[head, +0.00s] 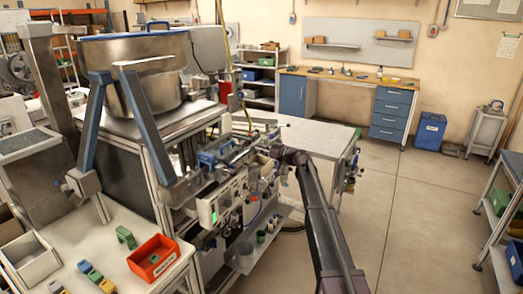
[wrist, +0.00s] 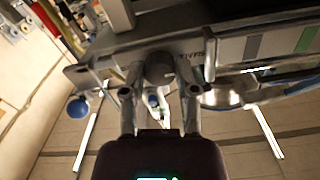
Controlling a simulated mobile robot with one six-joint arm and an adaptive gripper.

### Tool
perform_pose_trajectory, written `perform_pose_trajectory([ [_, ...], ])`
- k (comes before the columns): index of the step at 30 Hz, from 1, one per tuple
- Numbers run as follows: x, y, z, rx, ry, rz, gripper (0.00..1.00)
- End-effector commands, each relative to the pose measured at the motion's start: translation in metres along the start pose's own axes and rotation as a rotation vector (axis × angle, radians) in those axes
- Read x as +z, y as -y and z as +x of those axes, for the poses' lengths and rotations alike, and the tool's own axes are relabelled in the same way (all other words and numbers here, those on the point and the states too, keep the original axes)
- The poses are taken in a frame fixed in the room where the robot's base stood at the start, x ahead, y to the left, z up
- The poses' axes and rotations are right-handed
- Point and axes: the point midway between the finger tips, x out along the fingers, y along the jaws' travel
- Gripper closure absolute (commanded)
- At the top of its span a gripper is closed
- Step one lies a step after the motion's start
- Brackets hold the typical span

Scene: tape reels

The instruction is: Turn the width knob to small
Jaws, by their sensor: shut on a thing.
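In the wrist view a dark round knob (wrist: 159,69) sits on a grey metal panel (wrist: 105,68). A printed label (wrist: 186,58), which looks like "SMALL" upside down, is just right of the knob. My gripper (wrist: 157,84) has one finger on each side of the knob and is shut on it. The knob's pointer cannot be made out. In the head view my gripper (head: 276,152) is at the right side of the machine (head: 215,190); the knob is hidden there behind my gripper and arm.
A blue ball-ended handle (wrist: 78,107) stands left of my gripper in the wrist view. A silver round part (wrist: 222,97) is close on the right. In the head view a grey table (head: 318,138) stands behind my gripper. The floor (head: 425,215) at right is clear.

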Motion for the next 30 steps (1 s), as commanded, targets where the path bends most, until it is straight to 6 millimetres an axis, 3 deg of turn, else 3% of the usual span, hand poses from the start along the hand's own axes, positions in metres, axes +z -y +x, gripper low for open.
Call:
perform_pose_trajectory([
  [3, -0.001, 0.000, 0.001, 0.000, -0.002, 0.002, 1.00],
  [4, -0.001, 0.000, 0.001, 0.000, -0.002, 0.002, 0.52],
  [6, 0.000, 0.000, 0.001, 0.000, -0.001, 0.002, 0.31],
  [7, 0.000, 0.000, 0.001, 0.000, -0.001, 0.002, 0.27],
  [22, 0.000, 0.000, -0.003, 0.000, 0.000, 0.002, 0.27],
  [30, 0.000, 0.001, -0.027, 0.001, 0.000, 0.002, 0.27],
])
